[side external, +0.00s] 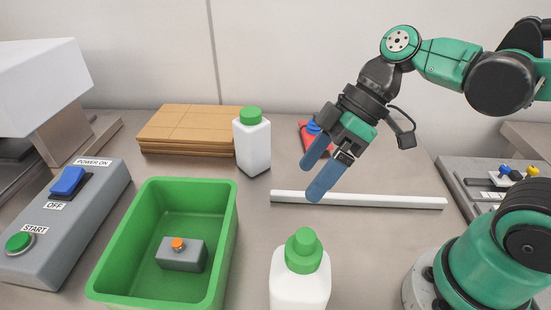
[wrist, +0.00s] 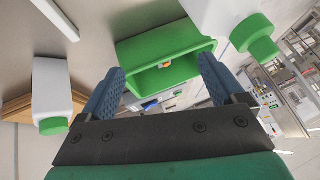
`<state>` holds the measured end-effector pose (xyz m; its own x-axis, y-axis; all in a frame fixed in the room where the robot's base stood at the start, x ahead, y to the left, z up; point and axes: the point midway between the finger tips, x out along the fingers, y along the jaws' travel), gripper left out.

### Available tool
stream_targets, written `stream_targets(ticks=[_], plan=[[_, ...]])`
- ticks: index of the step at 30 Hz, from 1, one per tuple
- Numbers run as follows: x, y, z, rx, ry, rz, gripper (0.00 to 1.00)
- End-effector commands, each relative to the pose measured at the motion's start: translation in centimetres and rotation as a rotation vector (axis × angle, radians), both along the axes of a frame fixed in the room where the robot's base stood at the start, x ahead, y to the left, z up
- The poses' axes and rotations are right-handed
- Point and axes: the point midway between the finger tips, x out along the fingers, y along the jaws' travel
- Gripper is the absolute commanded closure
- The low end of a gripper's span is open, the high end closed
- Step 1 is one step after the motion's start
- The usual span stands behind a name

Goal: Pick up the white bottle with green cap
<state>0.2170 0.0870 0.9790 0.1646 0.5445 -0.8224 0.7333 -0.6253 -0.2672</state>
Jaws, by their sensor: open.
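Two white bottles with green caps are in view. One square-sided bottle (side external: 253,147) with a flat cap stands upright at the back, by wooden boards; it shows at the left of the wrist view (wrist: 51,85). The other bottle (side external: 300,289) has a stepped cap and stands at the front, cut off by the frame edge; it shows upper right in the wrist view (wrist: 216,15).
The green bin (side external: 225,220) holds a grey block with an orange knob (side external: 181,254). A white bar (side external: 360,200) lies right of centre. Wooden boards (side external: 188,125) lie behind. A grey button box (side external: 65,220) is at left. A red-and-blue item (side external: 306,131) sits behind my gripper.

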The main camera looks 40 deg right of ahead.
Motion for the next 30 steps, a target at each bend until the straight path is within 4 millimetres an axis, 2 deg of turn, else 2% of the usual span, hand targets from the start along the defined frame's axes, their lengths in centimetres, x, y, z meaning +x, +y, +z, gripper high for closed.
stream_targets(ticks=[5,9,15,18,23,30], plan=[[-2.9,3.7,1.3,0.295,-0.141,0.498,0.11],[-5.5,5.2,3.5,0.58,-0.395,0.861,0.11],[-5.4,5.2,0.2,0.579,-0.399,0.865,0.11],[-5.5,5.2,-0.8,0.578,-0.398,0.863,0.11],[-5.6,5.5,-1.5,0.577,-0.398,0.865,0.11],[-6.4,8.1,-2.6,0.578,-0.397,0.869,0.11]])
